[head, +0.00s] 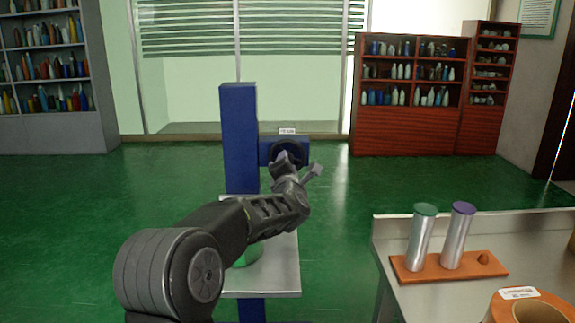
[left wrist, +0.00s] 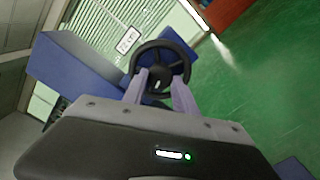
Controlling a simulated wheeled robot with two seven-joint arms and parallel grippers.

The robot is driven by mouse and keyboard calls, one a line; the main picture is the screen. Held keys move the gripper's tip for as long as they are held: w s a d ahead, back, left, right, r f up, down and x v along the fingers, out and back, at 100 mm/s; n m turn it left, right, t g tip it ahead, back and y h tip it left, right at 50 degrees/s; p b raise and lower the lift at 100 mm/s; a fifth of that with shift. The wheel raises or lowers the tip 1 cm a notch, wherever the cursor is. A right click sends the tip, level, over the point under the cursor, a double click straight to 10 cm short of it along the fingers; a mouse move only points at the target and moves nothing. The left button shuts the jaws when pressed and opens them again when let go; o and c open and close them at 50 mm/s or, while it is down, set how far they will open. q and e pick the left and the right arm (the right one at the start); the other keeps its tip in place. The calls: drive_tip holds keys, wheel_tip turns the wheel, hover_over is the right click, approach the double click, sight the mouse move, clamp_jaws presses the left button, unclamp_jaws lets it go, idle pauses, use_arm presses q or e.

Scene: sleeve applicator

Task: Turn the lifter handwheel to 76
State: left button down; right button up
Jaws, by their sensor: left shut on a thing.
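The black lifter handwheel (head: 289,147) is on a blue block beside the tall blue column (head: 239,135). In the left wrist view the handwheel (left wrist: 161,50) shows its spokes and rim. My left gripper (head: 284,158) is at the wheel. In the left wrist view its two fingers (left wrist: 161,88) reach the near part of the wheel and are shut on it; the exact contact is hard to see. A small white readout plate (head: 287,130) is above the wheel and also shows in the left wrist view (left wrist: 127,40); I cannot read its figures surely. My right gripper is out of view.
A grey machine table (head: 275,278) is below the wheel, with a green object (head: 247,257) partly hidden by my arm. At right, a bench (head: 400,300) holds an orange rack (head: 485,268) with two capped silver cylinders and an orange roll (head: 528,308). Green floor around is clear.

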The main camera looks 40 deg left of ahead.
use_arm(q)
drive_tip(key=n+p, duration=1.9)
drive_tip(key=n, duration=1.3)
drive_tip(key=shift+n+p, duration=0.35)
drive_tip(key=shift+n, duration=0.05)
idle(0.4)
drive_tip(key=c, duration=1)
unclamp_jaws()
